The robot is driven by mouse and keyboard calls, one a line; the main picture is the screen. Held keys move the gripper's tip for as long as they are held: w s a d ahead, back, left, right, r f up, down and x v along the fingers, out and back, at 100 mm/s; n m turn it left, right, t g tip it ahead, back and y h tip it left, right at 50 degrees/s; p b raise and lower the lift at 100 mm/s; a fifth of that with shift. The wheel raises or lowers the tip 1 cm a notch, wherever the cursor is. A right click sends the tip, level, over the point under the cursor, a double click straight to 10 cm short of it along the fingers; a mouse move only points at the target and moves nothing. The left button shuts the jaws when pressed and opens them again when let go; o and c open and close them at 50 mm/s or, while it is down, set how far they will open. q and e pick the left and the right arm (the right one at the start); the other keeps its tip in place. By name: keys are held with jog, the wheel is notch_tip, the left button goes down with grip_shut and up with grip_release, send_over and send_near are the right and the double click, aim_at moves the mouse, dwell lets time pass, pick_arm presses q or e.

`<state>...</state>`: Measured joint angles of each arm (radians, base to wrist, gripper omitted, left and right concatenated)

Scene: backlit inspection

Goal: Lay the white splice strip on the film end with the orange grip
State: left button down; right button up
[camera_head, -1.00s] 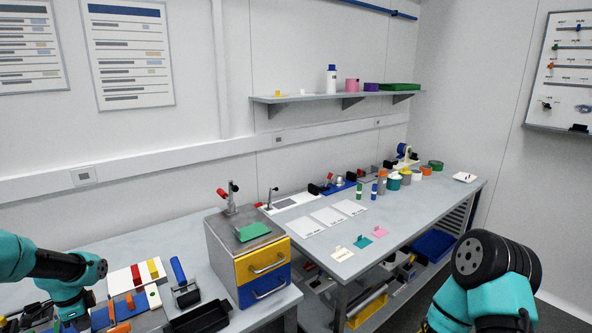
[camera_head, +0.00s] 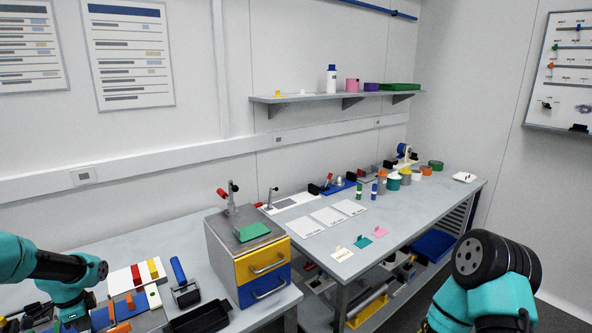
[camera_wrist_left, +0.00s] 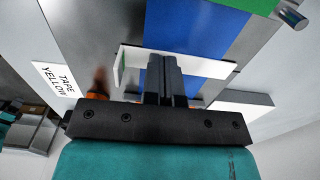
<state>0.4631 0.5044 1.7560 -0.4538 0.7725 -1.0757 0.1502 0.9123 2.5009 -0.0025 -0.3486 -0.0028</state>
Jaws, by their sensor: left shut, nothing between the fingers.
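My left gripper (camera_wrist_left: 163,62) shows in the left wrist view with its black fingers together and nothing between them. A white strip (camera_wrist_left: 205,68) lies just beyond the fingertips, crossing a blue film band (camera_wrist_left: 195,25); I cannot tell whether the fingers touch it. A blurred orange piece (camera_wrist_left: 99,82) is left of the fingers. In the head view an orange grip (camera_head: 129,301) sits among blue and grey pieces at lower left, beside a white piece (camera_head: 153,296). My left arm reaches down there; its fingertips are not visible. My right gripper is out of the picture.
A white block with red and yellow pieces (camera_head: 135,274), a blue-handled roller (camera_head: 183,286) and a black tray (camera_head: 200,318) are close by. A drawer box (camera_head: 246,262) stands to their right. A TAPE YELLOW card (camera_wrist_left: 58,83) shows in the wrist view.

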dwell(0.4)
pick_arm(q)
jog(key=shift+r, duration=1.95)
notch_tip(320, 180, up, 18)
jog(key=shift+f, duration=0.25)
jog(key=shift+f, duration=0.1)
